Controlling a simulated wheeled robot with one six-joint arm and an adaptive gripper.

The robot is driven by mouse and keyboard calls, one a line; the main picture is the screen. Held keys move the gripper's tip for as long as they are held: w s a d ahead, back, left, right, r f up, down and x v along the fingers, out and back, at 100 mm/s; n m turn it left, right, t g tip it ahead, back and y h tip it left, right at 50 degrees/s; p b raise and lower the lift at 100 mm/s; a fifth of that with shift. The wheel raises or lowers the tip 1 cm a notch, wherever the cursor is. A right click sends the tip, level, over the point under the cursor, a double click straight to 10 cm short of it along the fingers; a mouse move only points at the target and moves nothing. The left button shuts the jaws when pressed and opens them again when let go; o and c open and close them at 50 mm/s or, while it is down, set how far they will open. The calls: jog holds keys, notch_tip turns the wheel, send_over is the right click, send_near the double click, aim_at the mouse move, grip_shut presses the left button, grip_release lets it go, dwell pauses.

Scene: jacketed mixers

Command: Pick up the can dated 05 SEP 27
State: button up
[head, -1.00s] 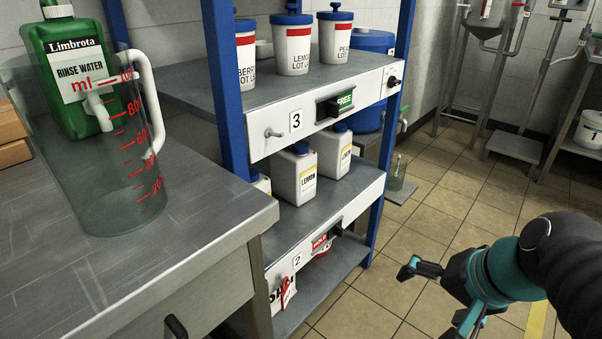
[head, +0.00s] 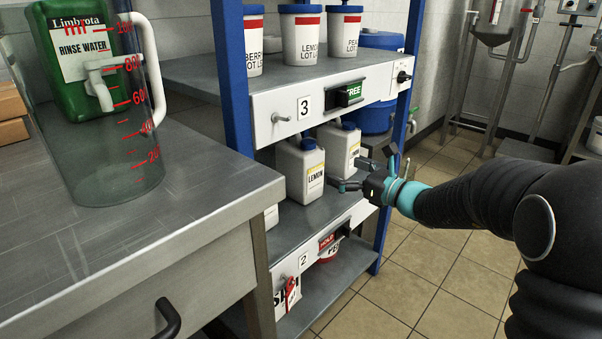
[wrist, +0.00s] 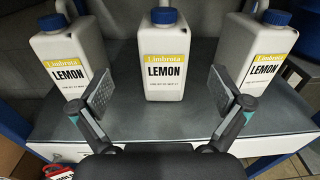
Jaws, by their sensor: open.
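Three white cans with blue caps and yellow-topped LEMON labels stand in a row on the middle shelf. In the wrist view they are the left can (wrist: 65,60), the middle can (wrist: 166,50) and the right can (wrist: 255,55). The small print under LEMON, where a date may be, is too small to read. In the head view, one can (head: 302,170) shows its label, another (head: 342,145) stands farther right, and the leftmost (head: 271,216) is mostly hidden. My gripper (wrist: 157,94) is open and empty, its fingers spread before the middle can, apart from it.
The shelf above (head: 330,92) holds white tubs with blue lids, close over the cans. A blue upright (head: 392,215) stands at the rack's right. The steel counter (head: 120,240) with a clear jug (head: 110,165) is at left. Tiled floor (head: 425,262) is open at right.

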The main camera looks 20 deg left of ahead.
aim_at(305, 151)
jog(key=x, duration=1.4)
jog(key=shift+w+d, duration=0.1)
jog(key=shift+w, duration=0.2)
jog(key=c, duration=1.5)
jog(key=shift+r, duration=0.3)
